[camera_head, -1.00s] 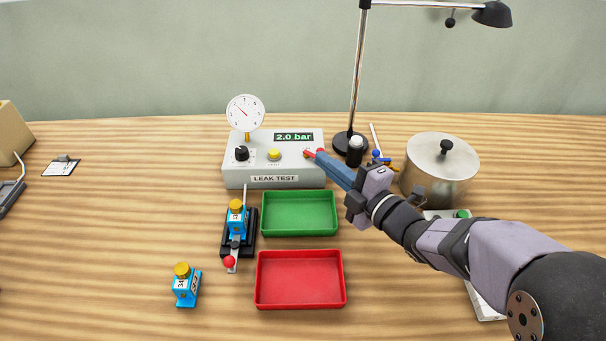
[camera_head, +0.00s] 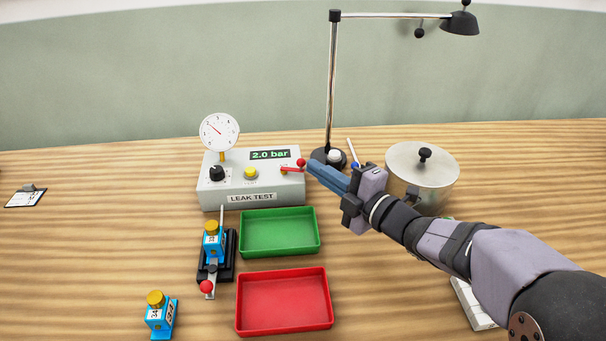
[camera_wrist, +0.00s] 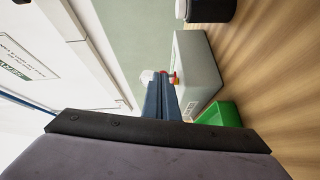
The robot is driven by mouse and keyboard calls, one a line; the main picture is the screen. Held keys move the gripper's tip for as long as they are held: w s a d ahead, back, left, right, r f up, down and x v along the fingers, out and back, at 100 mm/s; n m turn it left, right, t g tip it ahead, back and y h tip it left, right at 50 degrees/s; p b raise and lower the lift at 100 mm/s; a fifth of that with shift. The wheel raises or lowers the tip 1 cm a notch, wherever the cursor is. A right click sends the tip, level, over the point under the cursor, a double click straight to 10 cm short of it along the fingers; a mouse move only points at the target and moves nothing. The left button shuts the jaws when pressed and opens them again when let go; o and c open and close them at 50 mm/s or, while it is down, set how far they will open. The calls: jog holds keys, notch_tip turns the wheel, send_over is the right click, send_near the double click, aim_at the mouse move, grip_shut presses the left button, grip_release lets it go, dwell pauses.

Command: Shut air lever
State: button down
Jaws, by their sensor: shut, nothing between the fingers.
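The grey leak test box (camera_head: 240,183) stands at the back of the table and its display (camera_head: 270,155) reads 2.0 bar. The air lever (camera_head: 291,168) is red, on the box's right end, and points right with its red ball end (camera_head: 301,162) near the box edge. My gripper (camera_head: 309,164) is shut and empty, its blue fingertips just right of the ball; I cannot tell whether they touch it. In the wrist view the fingers (camera_wrist: 161,95) point at the box (camera_wrist: 198,78), with the red lever end (camera_wrist: 174,78) beside the tips.
A dial gauge (camera_head: 219,132) stands on the box. Green (camera_head: 279,253) and red (camera_head: 285,325) trays lie in front. A clamp stand (camera_head: 229,270) holds a blue nozzle block (camera_head: 212,245); another block (camera_head: 159,317) stands front left.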

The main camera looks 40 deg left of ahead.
jog(key=w+d+r+b, duration=0.1)
jog(key=w+d, duration=0.5)
jog(key=d, duration=0.3)
jog(key=shift+w, duration=0.2)
dwell(0.3)
